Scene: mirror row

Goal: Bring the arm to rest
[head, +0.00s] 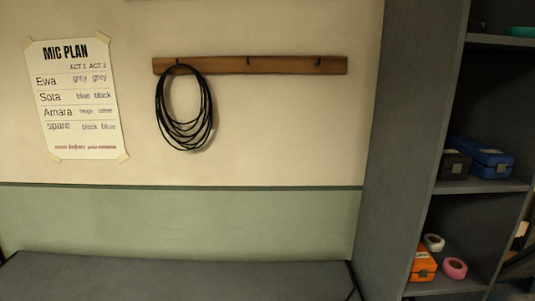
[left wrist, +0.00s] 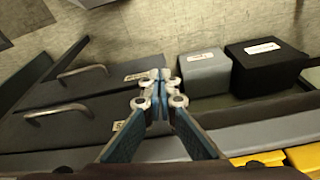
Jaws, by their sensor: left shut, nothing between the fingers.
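My left gripper (left wrist: 158,90) shows in the left wrist view with its fingertips together and nothing between them. It points down over dark grey drawer fronts and boxes, apart from them as far as I can tell. Neither gripper nor arm shows in the head view. My right gripper is in no view.
The left wrist view has metal drawer handles (left wrist: 82,72), a grey box (left wrist: 205,72), a black box (left wrist: 264,66) and yellow items (left wrist: 258,160). In the head view, a coiled black cable (head: 160,112) hangs on a wooden rail (head: 290,65); shelving (head: 480,186) stands right.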

